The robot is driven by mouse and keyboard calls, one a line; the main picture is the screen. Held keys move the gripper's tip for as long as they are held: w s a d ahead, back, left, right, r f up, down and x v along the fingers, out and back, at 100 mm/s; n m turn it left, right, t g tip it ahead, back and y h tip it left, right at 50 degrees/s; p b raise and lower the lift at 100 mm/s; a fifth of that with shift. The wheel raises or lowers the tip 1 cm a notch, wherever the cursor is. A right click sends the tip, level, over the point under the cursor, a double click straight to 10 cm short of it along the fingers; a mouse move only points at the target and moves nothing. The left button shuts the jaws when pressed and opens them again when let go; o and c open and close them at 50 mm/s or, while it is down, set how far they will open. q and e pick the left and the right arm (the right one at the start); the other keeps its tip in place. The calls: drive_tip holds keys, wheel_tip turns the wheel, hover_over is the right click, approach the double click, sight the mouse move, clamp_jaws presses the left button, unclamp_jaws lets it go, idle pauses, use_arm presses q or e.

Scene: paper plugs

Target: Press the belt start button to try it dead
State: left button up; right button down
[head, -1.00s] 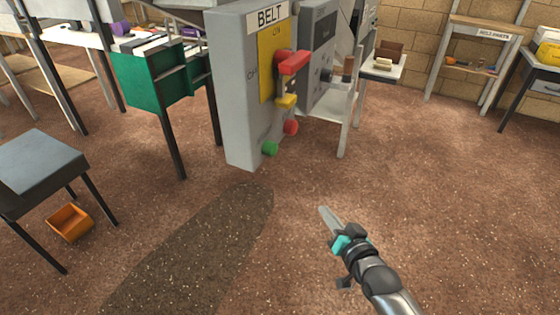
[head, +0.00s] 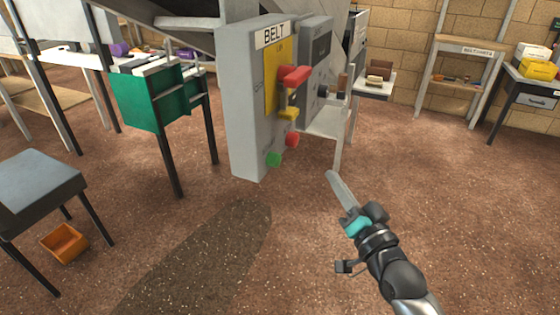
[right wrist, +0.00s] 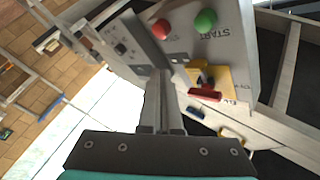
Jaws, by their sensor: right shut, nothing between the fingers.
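The grey belt control box (head: 246,110) labelled BELT stands in the middle of the head view. Low on its face are the green button (head: 273,159) and, above and right of it, the red button (head: 292,139). A red lever handle (head: 294,75) is higher up, by a yellow plate (head: 272,75). In the right wrist view the green button (right wrist: 206,20) lies beside the word START, with the red button (right wrist: 160,29) to its left. My right gripper (head: 333,176) is shut and empty, right of the buttons and apart from them. My left gripper is not in view.
A second grey box (head: 315,60) stands right of the belt box. A grey stool (head: 35,175) and an orange bin (head: 64,243) are at left. A green box (head: 150,98) is behind them. A shelf table (head: 465,50) stands at back right. The floor in front is clear.

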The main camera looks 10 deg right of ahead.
sight(276, 160)
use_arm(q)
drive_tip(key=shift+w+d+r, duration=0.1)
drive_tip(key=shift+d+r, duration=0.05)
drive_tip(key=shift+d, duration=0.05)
use_arm(e)
drive_tip(key=w+a, duration=0.4)
drive_tip(key=a, duration=0.3)
drive_tip(key=shift+w, duration=0.4)
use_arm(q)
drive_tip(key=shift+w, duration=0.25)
use_arm(e)
drive_tip(key=shift+a, duration=0.1)
idle(1.2)
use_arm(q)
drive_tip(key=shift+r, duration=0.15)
use_arm(e)
drive_tip(key=shift+w+a, duration=0.1)
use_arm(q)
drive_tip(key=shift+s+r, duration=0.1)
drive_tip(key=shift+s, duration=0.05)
use_arm(e)
drive_tip(key=shift+w+a, duration=0.15)
drive_tip(key=shift+a, duration=0.1)
